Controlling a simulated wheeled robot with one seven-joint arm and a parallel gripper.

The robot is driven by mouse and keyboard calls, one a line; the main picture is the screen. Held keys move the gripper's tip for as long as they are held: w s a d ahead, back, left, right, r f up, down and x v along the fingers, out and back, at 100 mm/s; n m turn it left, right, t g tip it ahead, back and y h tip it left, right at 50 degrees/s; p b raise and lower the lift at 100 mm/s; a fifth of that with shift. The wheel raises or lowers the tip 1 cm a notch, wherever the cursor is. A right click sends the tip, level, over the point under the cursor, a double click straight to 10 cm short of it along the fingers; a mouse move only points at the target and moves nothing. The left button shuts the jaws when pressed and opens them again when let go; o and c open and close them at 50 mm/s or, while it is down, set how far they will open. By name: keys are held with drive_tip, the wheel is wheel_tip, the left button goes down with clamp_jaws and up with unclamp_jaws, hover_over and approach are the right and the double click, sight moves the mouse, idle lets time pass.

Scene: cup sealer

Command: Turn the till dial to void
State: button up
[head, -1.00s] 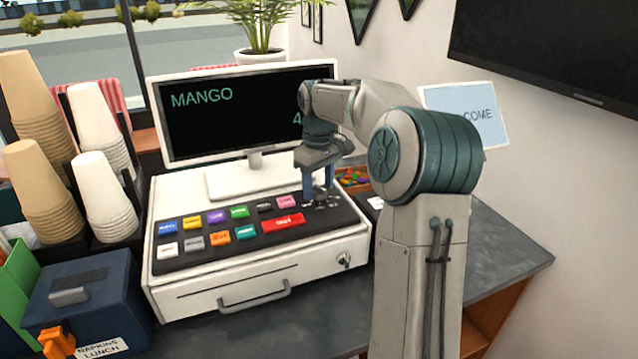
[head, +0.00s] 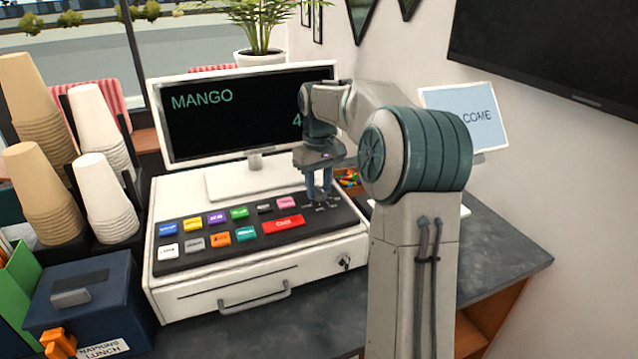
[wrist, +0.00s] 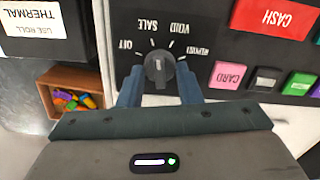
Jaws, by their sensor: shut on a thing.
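The till dial (wrist: 159,70) is a small dark round knob on the till's black key panel. White labels fan around it: OFF, SALE, VOID and one that is hard to read. Its grip ridge points roughly at the gap between SALE and VOID; I cannot tell the exact setting. My gripper (wrist: 159,88) is shut on the dial, with one blue-grey finger on each side. In the head view my gripper (head: 319,194) points down at the right end of the panel and hides most of the dial. The white till (head: 255,270) stands on the counter.
The till screen (head: 240,115) reads MANGO and stands just behind my gripper. Coloured keys, including a red CASH key (head: 283,223), lie close by. A wooden box (wrist: 70,80) of colourful pieces sits beside the till. Cup stacks (head: 100,140) stand at the left.

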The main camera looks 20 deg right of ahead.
sight(319, 188)
drive_tip(key=m+p, duration=0.1)
drive_tip(key=m, duration=0.5)
drive_tip(key=shift+r, duration=0.1)
drive_tip(key=shift+d+m, duration=0.1)
drive_tip(key=shift+m, duration=0.2)
idle(0.3)
drive_tip(key=o, duration=0.9)
drive_tip(key=shift+o, duration=0.2)
wheel_tip(319, 188, up, 14)
